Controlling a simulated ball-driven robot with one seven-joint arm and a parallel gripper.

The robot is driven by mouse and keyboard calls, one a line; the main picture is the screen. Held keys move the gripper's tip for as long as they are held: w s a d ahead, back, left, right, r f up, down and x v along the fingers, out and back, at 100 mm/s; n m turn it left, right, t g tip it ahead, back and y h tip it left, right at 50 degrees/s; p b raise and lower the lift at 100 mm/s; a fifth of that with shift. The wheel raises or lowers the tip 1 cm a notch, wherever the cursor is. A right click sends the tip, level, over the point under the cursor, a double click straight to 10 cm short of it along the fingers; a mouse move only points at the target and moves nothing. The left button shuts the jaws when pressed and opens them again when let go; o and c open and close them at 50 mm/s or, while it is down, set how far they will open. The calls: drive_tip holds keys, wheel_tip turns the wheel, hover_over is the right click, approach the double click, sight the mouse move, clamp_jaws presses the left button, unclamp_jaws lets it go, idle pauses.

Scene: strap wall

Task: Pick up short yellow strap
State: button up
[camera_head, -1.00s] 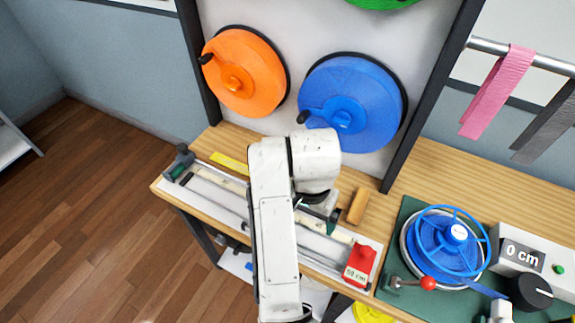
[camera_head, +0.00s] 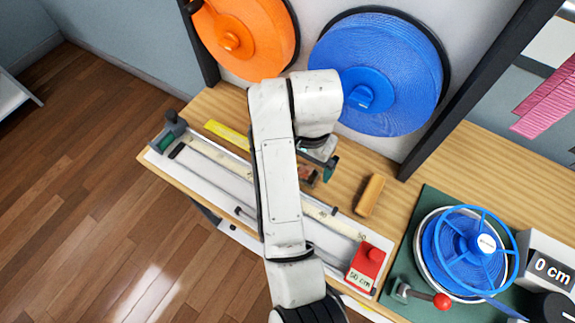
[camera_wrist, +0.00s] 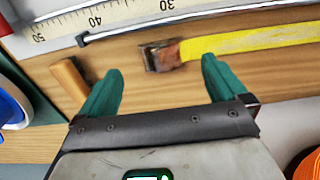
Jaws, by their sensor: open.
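The yellow strap lies flat on the wooden bench behind the measuring rail. In the head view its yellow end (camera_head: 227,134) shows left of my arm, which hides its middle. In the wrist view the yellow webbing (camera_wrist: 255,40) runs off to the right from a worn metal buckle (camera_wrist: 160,56). My gripper (camera_wrist: 160,68) is open, with its green fingers on either side of the buckle in the picture. Nothing is between the fingertips that I can see held. In the head view my gripper (camera_head: 322,165) hangs over the bench, partly hidden by my wrist.
A measuring rail (camera_head: 215,172) with a red stop block (camera_head: 367,265) runs along the bench front. A wooden block (camera_head: 369,195) stands right of my gripper. An orange reel (camera_head: 240,35) and a blue reel (camera_head: 385,75) hang behind. A blue wheel winder (camera_head: 468,250) is at right.

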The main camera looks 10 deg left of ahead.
wheel_tip(320, 180, down, 2)
drive_tip(key=shift+f+b, duration=0.1)
drive_tip(key=shift+b, duration=0.7)
drive_tip(key=shift+s+a+f+p, duration=0.1)
drive_tip(key=shift+f+p, duration=0.15)
drive_tip(key=shift+p, duration=0.2)
drive_tip(key=shift+f, duration=1.4)
drive_tip(key=shift+c, duration=0.2)
drive_tip(key=c, duration=1.2)
